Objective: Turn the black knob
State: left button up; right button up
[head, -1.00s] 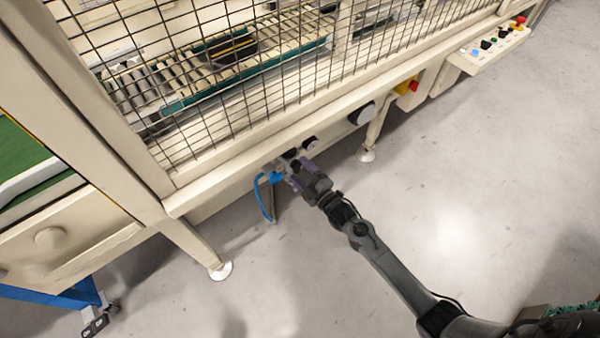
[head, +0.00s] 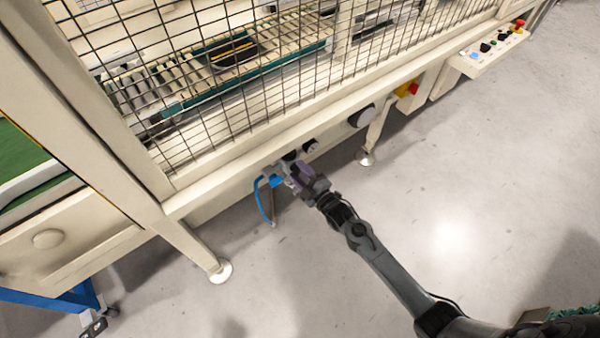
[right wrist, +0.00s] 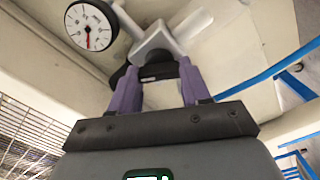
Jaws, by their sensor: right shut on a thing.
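The black knob (right wrist: 160,71) sits on a grey metal fitting (right wrist: 157,42) under the machine's beam in the right wrist view. My right gripper (right wrist: 158,82) has its two purple fingers on either side of the knob and is shut on it. The fingers hide part of the knob. In the head view my right gripper (head: 292,175) is at the fitting below the machine's front beam, and the knob is hard to make out there. My left gripper is in neither view.
A white dial gauge (right wrist: 89,25) with a red needle is beside the fitting. Blue tubing (head: 264,200) hangs to the left of my right gripper. A wire mesh guard (head: 250,80) rises above the beam (head: 330,120). The floor in front is clear.

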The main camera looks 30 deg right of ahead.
jog(key=shift+r+m+p, duration=0.15)
jog(key=shift+m+p, duration=0.65)
jog(key=shift+m, duration=0.1)
jog(key=shift+m+p, duration=0.8)
jog(key=shift+m, duration=0.3)
jog(key=m+p, duration=0.1)
jog(key=m, duration=0.1)
jog(key=shift+d+m, duration=0.1)
jog(key=shift+m, duration=0.3)
jog(key=shift+m+p, duration=0.3)
jog(key=o, duration=1.1)
jog(key=shift+c, duration=0.2)
jog(key=shift+s, duration=0.1)
